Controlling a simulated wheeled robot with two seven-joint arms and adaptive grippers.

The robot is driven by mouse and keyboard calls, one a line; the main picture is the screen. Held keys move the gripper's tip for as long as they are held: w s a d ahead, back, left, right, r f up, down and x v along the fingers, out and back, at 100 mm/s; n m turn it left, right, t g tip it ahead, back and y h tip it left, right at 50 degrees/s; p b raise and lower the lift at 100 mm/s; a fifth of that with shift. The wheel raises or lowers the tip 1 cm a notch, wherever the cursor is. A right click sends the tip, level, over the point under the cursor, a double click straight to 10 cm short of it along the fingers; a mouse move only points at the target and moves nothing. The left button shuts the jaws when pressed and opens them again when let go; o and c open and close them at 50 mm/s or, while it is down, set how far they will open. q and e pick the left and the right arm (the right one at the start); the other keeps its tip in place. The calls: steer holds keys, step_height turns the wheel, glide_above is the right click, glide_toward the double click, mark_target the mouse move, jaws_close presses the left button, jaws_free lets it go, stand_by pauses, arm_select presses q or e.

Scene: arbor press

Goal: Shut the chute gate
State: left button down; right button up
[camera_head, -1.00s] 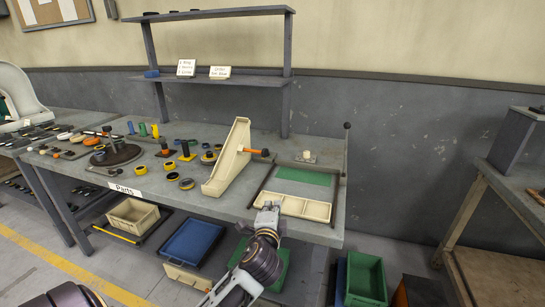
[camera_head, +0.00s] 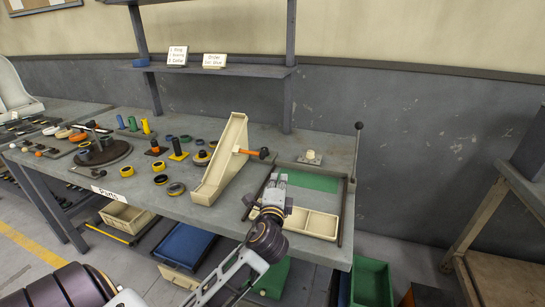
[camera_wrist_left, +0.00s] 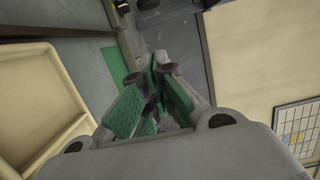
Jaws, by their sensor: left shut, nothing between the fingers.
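The cream chute (camera_head: 222,165) stands tilted on the bench. The handle cannot be made out in that view. My right gripper is not in view.
The cream divided tray (camera_head: 325,222) lies on the bench by a green mat (camera_head: 315,182), and shows in the wrist view (camera_wrist_left: 40,95). A black-knobbed lever (camera_head: 358,127) stands at the right edge. Yellow and black rings (camera_head: 160,180) lie left of the chute. A shelf (camera_head: 225,71) is behind.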

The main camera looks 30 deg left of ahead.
arm_select(q)
steer(key=shift+w+a, duration=0.1)
steer(key=shift+w, duration=0.05)
steer(key=shift+w, duration=0.15)
stand_by(0.4)
steer(key=w+a, duration=0.8)
stand_by(1.0)
steer(key=shift+r, duration=0.1)
steer(key=shift+a, duration=0.15)
